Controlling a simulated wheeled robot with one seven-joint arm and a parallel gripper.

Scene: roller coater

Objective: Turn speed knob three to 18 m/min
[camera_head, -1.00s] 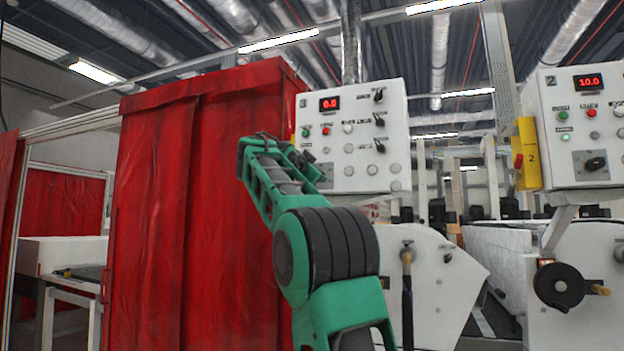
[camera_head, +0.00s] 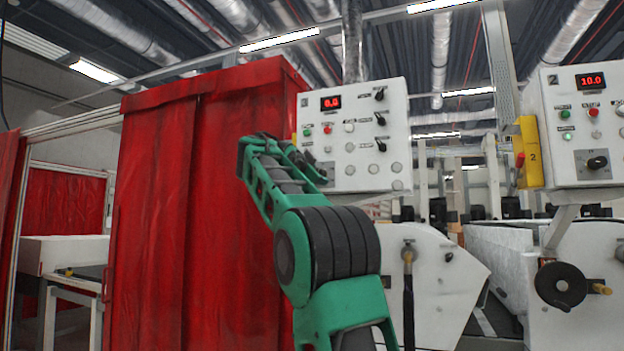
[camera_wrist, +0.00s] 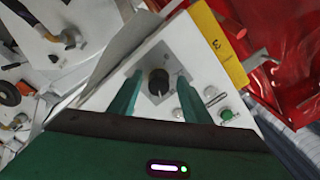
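The black speed knob (camera_wrist: 158,80) sits on a light square plate on the white panel, beside a yellow plate marked 3 (camera_wrist: 217,42) in the wrist view. My gripper (camera_wrist: 161,76) is open, with one green finger on each side of the knob. A gap seems to show on both sides; I cannot tell if the tips reach past its face. In the head view, the white control box (camera_head: 357,158) has a red display (camera_head: 330,103) that seems to read 0.0. My green arm covers its lower left, where the knob is hidden.
The red curtain booth (camera_head: 205,200) stands close left of my arm. Other switches (camera_head: 380,95) and buttons share the panel; a green button (camera_wrist: 226,114) is near my right finger. A second control box (camera_head: 585,125) at right reads 10.0.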

